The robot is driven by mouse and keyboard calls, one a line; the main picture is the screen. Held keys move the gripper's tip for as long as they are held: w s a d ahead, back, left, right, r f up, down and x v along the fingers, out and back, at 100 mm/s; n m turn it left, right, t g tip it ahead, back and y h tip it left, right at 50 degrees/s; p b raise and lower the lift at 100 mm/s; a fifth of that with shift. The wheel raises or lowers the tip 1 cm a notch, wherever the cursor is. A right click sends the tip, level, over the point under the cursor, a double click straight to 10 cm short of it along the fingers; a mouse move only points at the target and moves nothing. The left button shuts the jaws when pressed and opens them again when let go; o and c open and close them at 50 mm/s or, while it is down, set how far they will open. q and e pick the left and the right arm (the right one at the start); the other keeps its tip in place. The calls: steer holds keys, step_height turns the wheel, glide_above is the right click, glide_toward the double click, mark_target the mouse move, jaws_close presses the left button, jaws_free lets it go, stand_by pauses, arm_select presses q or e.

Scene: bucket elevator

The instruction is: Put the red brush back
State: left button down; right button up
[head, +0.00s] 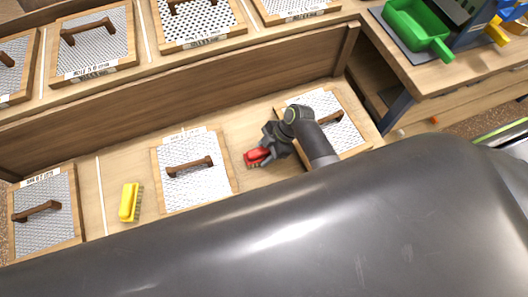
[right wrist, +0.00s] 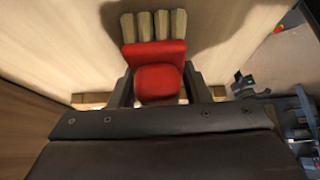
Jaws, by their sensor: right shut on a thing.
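The red brush (head: 256,156) is at my right gripper (head: 265,150), over the lower wooden shelf between two framed mesh panels. In the right wrist view the red brush (right wrist: 158,70) sits between the two fingers of my right gripper (right wrist: 160,88), which are shut on its red body. Its pale bristle tufts point away from the gripper, toward the wooden surface. I cannot tell whether the bristles touch the shelf. A yellow brush (head: 130,202) lies on the same shelf farther left. My left gripper is not in view.
Framed mesh panels with brown handles stand at the left (head: 44,210), middle (head: 193,170) and right (head: 328,118) of the lower shelf. More panels (head: 92,42) line the upper shelf. A green scoop (head: 415,25) lies at the upper right. Bare shelf shows around the yellow brush.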

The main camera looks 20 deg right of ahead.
steer(key=shift+f, duration=0.15)
steer(key=shift+f, duration=0.15)
steer(key=o, duration=1.3)
steer(key=p+v, duration=0.1)
steer(key=v, duration=1.1)
steer(key=shift+r, duration=0.25)
